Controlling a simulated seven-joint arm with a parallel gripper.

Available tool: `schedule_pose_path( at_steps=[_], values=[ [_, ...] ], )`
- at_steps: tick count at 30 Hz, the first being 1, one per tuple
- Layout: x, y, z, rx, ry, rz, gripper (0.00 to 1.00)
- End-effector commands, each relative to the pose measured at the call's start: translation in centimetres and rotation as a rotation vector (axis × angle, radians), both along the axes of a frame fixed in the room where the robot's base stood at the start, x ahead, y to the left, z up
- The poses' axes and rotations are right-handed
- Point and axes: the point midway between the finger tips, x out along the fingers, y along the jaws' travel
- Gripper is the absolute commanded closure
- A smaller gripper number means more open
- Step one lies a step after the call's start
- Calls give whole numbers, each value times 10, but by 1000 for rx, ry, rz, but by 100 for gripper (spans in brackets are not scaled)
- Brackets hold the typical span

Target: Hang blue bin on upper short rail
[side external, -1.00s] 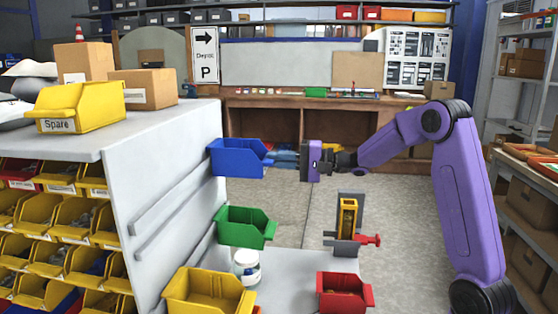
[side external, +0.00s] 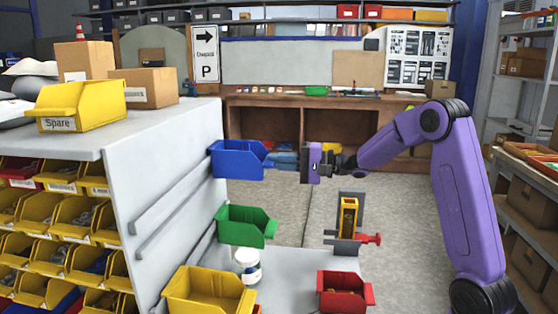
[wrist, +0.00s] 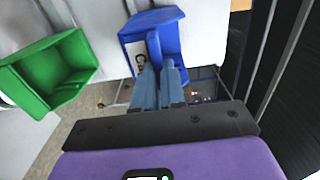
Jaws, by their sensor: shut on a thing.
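The blue bin (side external: 237,162) is upright, its back against or very close to the grey panel (side external: 150,165), near the panel's right edge. It also shows in the wrist view (wrist: 168,38), with a white label on its front. My gripper (side external: 273,159) has blue fingers, shut on the bin's front in the wrist view (wrist: 160,62). Two sloping rails (side external: 170,200) show on the panel, left of and below the bin. Any rail right behind the bin is hidden, so I cannot tell whether the bin is hooked on one.
A green bin (side external: 245,225) hangs below the blue one. A yellow bin (side external: 210,290), a white jar (side external: 247,266) and a red bin (side external: 343,293) are lower down. A yellow-and-grey fixture with a red knob (side external: 348,220) stands at right. A yellow "Spare" bin (side external: 75,107) sits on top.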

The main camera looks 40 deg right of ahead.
Motion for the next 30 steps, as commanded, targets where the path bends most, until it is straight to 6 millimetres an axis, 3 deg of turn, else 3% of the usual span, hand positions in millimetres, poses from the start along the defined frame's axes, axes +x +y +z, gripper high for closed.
schedule_pose_path(
  at_steps=[28,30],
  values=[
    [0,0,-11,1,-1,0,100],
    [0,0,-11,1,-1,0,74]
  ],
)
